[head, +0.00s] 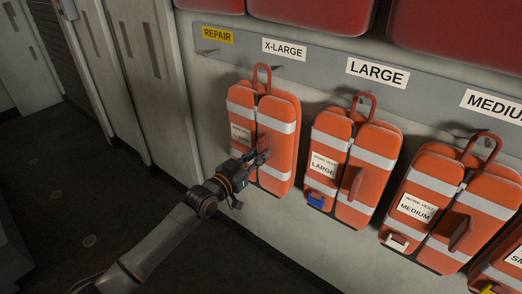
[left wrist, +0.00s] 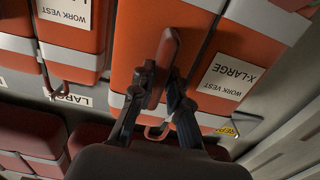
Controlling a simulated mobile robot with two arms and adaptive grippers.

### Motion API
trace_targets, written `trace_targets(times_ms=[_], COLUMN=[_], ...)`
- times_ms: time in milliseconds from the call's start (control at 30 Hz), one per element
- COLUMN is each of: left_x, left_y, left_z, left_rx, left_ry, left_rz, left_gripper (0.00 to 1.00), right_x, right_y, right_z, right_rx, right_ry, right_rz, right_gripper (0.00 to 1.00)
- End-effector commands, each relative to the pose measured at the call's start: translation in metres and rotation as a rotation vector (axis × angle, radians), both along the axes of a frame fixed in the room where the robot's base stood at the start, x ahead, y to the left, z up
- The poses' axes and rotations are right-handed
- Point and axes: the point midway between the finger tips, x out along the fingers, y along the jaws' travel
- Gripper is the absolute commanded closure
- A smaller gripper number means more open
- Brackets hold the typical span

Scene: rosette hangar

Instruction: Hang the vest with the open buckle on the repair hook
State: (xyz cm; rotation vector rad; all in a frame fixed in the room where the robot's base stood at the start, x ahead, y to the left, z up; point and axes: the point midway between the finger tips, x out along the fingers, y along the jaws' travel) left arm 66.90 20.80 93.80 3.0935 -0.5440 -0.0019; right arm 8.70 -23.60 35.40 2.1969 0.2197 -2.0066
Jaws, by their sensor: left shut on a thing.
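Orange work vests with grey bands hang in a row in the head view. My left gripper (head: 258,160) is shut on the upright front tab of the X-LARGE vest (head: 284,111). The left wrist view shows the fingers (left wrist: 160,88) on both sides of this tab (left wrist: 168,50). The vest's loop (head: 262,72) is by the peg under the X-LARGE sign; I cannot tell whether it rests on it. Its buckle is hidden by my gripper. The repair hook (head: 209,51) is a small, empty peg under the yellow REPAIR sign (head: 217,35). My right gripper is not in view.
The LARGE vest (head: 376,143) with a blue buckle (head: 316,200) hangs to the right, then the MEDIUM vest (head: 489,190) with a white buckle (head: 397,242). Red padded shapes (head: 455,30) are above the rail. The wall below the repair hook is free.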

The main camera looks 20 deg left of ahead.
Motion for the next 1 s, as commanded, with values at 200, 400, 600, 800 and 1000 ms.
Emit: trace_targets(times_ms=[200, 400, 600, 800, 1000], left_x=[-0.011, -0.021, -0.028, -0.029, -0.029], left_y=[0.005, 0.008, 0.011, 0.011, 0.011], left_z=[0.006, 0.006, 0.005, 0.005, 0.005], left_rx=[-0.001, -0.002, -0.001, -0.001, -0.001], left_ry=[-0.010, -0.010, -0.010, -0.011, -0.011], left_rz=[0.001, 0.001, 0.000, 0.000, 0.000], left_gripper=[1.00, 1.00, 1.00, 1.00, 1.00], right_x=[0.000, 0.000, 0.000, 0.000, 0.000], right_y=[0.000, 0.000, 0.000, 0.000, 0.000], right_z=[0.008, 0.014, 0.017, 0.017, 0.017], right_rx=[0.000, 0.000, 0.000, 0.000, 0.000], right_ry=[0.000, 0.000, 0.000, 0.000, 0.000], right_rz=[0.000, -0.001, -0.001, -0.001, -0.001], right_gripper=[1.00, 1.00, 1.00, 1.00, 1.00])
